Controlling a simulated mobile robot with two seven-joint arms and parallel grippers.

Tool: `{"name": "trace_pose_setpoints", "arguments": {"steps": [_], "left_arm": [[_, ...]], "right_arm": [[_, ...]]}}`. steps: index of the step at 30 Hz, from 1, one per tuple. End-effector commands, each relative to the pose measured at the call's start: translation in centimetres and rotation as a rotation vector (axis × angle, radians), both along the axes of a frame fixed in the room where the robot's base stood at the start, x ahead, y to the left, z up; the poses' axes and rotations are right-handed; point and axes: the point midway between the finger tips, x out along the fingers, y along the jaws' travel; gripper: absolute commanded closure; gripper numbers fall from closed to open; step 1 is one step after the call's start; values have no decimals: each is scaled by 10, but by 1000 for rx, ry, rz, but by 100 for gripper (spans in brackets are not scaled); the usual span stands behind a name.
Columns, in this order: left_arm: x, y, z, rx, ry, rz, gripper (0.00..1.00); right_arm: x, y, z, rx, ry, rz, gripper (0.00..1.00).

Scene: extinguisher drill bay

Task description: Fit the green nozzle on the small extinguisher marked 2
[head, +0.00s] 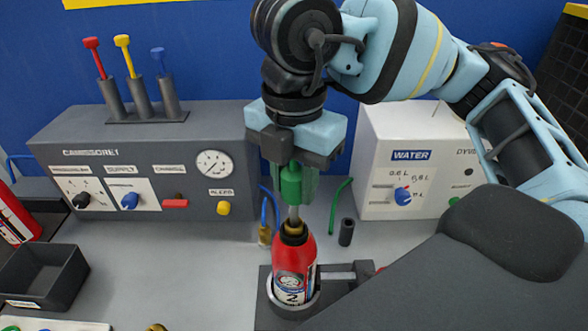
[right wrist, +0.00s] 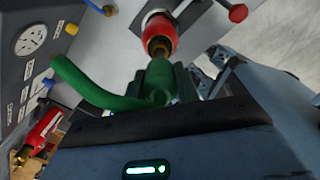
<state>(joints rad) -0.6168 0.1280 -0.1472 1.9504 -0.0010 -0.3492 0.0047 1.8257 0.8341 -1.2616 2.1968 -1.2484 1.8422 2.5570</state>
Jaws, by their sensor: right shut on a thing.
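The small red extinguisher marked 2 (head: 294,258) stands upright in a dark ring holder (head: 268,302). Its brass neck also shows in the right wrist view (right wrist: 160,47). My right gripper (head: 291,178) points down directly above it, shut on the green nozzle (head: 291,186). A thin grey stem shows between the green part and the brass neck. The nozzle is roughly in line with the neck. In the right wrist view, a curved green tube (right wrist: 85,88) reaches left from the nozzle. I cannot tell whether the nozzle is seated. My left gripper is out of view.
A grey control panel (head: 130,165) with a gauge stands at the left, with colored levers on top. A white WATER box (head: 405,175) stands at the right. A black bin (head: 45,278) and another red extinguisher (head: 15,218) are far left. A black cylinder (head: 346,232) stands behind the holder.

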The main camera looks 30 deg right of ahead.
Motion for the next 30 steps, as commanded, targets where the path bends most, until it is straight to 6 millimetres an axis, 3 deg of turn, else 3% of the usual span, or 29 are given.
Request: {"name": "trace_pose_setpoints", "arguments": {"steps": [30], "left_arm": [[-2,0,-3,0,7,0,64]], "right_arm": [[0,0,-44,-1,2,0,94]]}}
